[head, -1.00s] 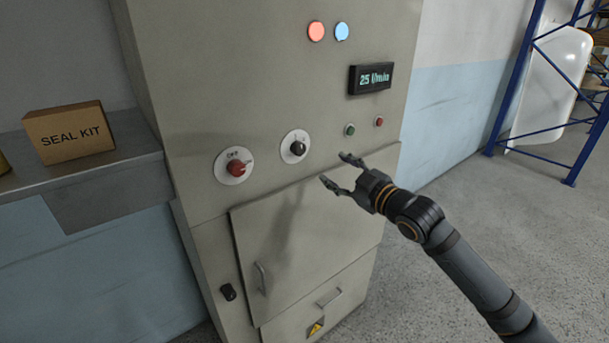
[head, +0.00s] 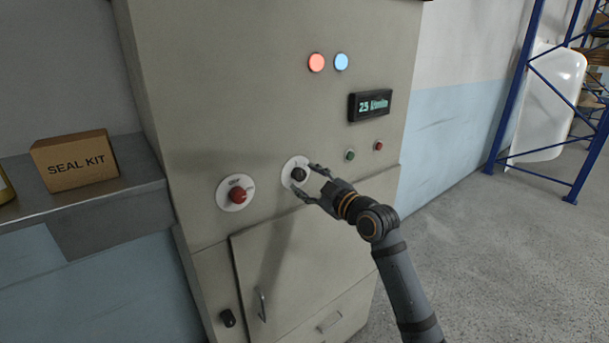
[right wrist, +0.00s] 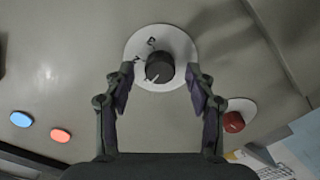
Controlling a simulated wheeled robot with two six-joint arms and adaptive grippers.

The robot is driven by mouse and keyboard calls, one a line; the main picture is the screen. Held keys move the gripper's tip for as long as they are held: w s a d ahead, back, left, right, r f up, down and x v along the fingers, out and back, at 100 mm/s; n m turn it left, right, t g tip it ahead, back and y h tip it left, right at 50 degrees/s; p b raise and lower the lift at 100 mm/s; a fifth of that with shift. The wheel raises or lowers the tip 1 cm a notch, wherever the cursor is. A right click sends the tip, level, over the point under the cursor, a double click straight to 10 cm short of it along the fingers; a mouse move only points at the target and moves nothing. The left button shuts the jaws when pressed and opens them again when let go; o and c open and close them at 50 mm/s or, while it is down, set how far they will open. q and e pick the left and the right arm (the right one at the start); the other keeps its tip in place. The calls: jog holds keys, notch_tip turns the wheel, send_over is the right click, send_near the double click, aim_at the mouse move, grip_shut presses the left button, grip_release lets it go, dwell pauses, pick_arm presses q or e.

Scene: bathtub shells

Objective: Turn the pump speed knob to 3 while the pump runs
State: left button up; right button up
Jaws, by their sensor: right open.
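The black pump speed knob (head: 298,174) sits on a round white dial plate on the front of the grey cabinet (head: 240,110). In the right wrist view the knob (right wrist: 158,67) lies between the two fingers, with a gap on each side. Its white pointer line shows, but the dial marks are too small to read surely. My right gripper (head: 306,183) is open around or just in front of the knob; I cannot tell how deep. The display (head: 370,105) reads about 25 l/min. My left gripper is not in view.
A red knob (head: 237,195) on a white plate is left of the black knob. Green (head: 350,155) and red (head: 378,146) buttons sit to its right. Lit red (head: 316,62) and blue (head: 341,61) lamps are above. A seal kit box (head: 75,160) stands on the left shelf.

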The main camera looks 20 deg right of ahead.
jog(key=shift+w+a, duration=0.25)
jog(key=shift+w, duration=0.4)
jog(key=c, duration=1.2)
jog(key=shift+o, duration=0.2)
